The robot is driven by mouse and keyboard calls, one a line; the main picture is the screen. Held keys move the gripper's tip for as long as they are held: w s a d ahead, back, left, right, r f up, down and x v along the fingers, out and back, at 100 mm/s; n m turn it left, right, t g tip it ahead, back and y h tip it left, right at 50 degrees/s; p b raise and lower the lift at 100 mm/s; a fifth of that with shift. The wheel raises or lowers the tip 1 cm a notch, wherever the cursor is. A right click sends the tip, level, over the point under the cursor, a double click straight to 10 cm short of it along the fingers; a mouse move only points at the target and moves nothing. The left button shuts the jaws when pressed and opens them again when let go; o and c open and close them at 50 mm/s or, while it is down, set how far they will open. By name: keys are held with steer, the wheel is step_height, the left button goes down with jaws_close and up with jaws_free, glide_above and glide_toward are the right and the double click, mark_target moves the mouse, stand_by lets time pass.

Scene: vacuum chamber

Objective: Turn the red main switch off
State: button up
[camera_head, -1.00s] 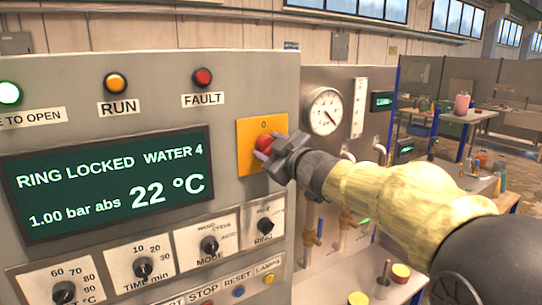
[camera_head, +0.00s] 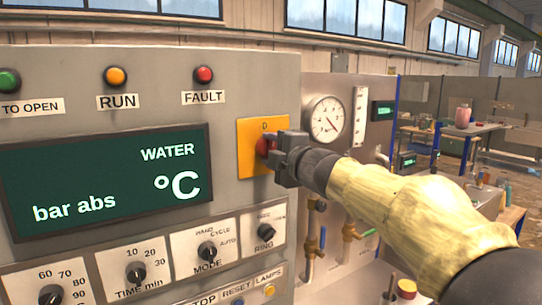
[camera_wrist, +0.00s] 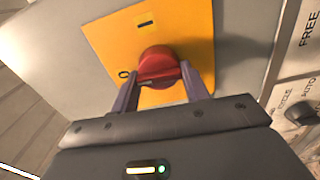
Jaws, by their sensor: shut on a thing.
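The red main switch (camera_wrist: 158,68) is a round knob with a raised grip bar, on a yellow plate (camera_wrist: 195,30) fixed to the grey panel. In the wrist view the plate carries an "O" mark at the left and a bar mark at the top. My gripper (camera_wrist: 160,88) is shut on the knob, one finger on each side of it. In the head view my gripper (camera_head: 276,152) covers most of the red switch (camera_head: 264,146) from the right. The display (camera_head: 105,180) shows only "WATER", "bar abs" and "°C", with no numbers. The green lamp (camera_head: 9,81) looks dim.
Rotary selector knobs, such as MODE (camera_head: 208,252) and RING (camera_head: 265,231), sit on the panel below the switch. A round gauge (camera_head: 327,119) and pipes with valves (camera_head: 313,240) are to the right, behind my arm.

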steer(key=shift+f+n, duration=0.1)
steer(key=shift+n, duration=0.4)
steer(key=o, duration=1)
steer(key=shift+s, duration=0.1)
steer(key=b+v, duration=0.3)
steer(key=v, duration=1.4)
steer(key=shift+d, duration=0.15)
